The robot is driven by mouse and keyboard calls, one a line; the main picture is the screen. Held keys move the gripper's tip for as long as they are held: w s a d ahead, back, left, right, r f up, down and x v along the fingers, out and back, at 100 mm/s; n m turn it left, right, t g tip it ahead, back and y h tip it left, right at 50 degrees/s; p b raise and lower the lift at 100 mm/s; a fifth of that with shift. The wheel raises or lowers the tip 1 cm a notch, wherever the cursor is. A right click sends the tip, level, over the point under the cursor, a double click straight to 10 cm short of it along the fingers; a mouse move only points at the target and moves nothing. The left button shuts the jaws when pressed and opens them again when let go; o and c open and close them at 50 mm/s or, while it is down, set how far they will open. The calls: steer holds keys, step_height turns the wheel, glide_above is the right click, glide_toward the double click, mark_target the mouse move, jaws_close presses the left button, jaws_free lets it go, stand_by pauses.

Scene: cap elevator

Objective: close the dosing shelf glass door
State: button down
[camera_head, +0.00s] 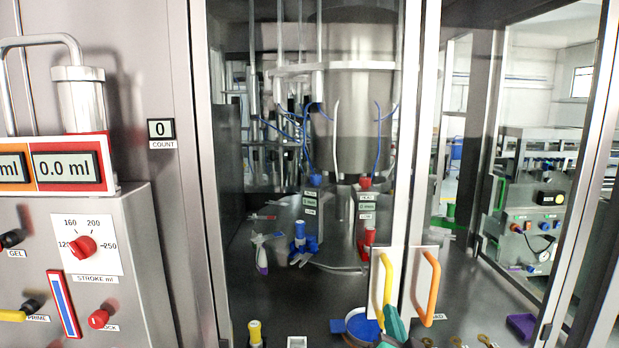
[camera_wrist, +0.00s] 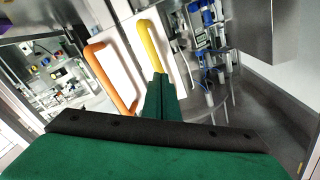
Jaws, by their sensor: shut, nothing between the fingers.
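The dosing shelf has a left glass door (camera_head: 300,130) with a yellow handle (camera_head: 386,278) on a white plate. An orange handle (camera_head: 431,287) on another white plate is just to its right. The two handles stand close side by side, with upright metal edges above them. I cannot tell whether the door is fully flush. My green gripper (camera_head: 394,327) is shut and empty, low in front of the yellow handle. In the wrist view its fingertips (camera_wrist: 159,80) are at the lower end of the yellow handle (camera_wrist: 151,46), right of the orange handle (camera_wrist: 108,75). Contact is unclear.
Behind the glass are a steel tank (camera_head: 358,100), blue and red valves and hoses. A control panel (camera_head: 85,250) with knobs stands at the left. A blue round container (camera_head: 360,325) is beside my gripper. A purple tray (camera_head: 521,325) is at the lower right.

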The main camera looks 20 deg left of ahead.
steer(key=shift+v, duration=1.5)
steer(key=s+f+g+h, duration=0.1)
steer(key=s+f+h, duration=0.1)
steer(key=s+f, duration=0.95)
steer(key=s+f+h, duration=0.2)
steer(key=s+f, duration=0.6)
steer(key=f, duration=0.7)
steer(key=s+f+n+g, duration=0.1)
steer(key=s+f+n, duration=0.1)
steer(key=s, duration=2.5)
steer(key=shift+s+a+f+n, duration=0.2)
steer(key=shift+a+f+n, duration=0.15)
steer(key=shift+n, duration=0.35)
